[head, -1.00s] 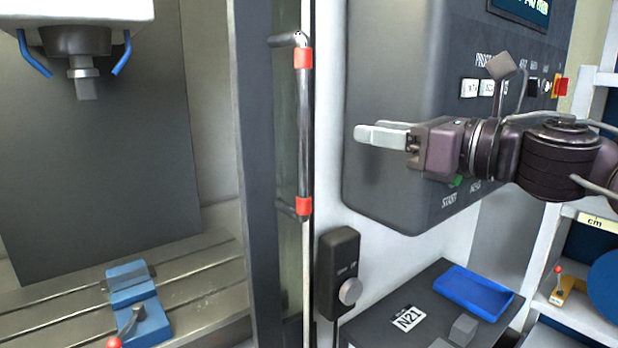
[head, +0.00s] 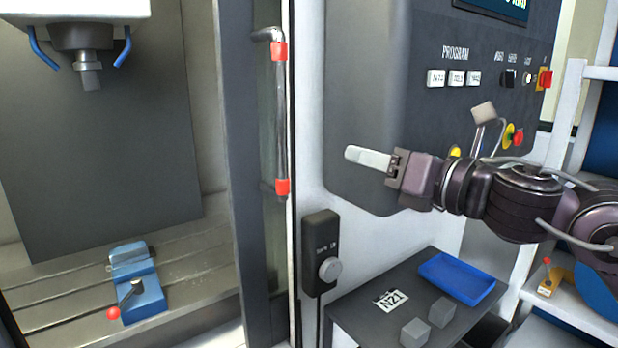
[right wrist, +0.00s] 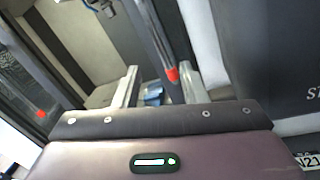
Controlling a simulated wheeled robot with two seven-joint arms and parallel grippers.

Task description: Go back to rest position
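My right gripper (head: 352,153) reaches in from the right, in front of the dark control panel (head: 375,100), with its fingers pointing left. In the right wrist view the two fingers (right wrist: 158,85) stand apart with nothing held between them. The machine's door handle (head: 280,120), a steel bar with red ends, is left of the gripper and apart from it in the head view. It also shows in the right wrist view (right wrist: 153,40), beyond the fingers. My left gripper is not in view.
A shelf with a blue tray (head: 457,278), grey cubes (head: 415,332) and an N21 label (head: 391,300) lies below my right arm. A knob box (head: 320,252) hangs on the wall. A blue vise (head: 138,283) sits inside the open machine. White shelving (head: 575,120) stands right.

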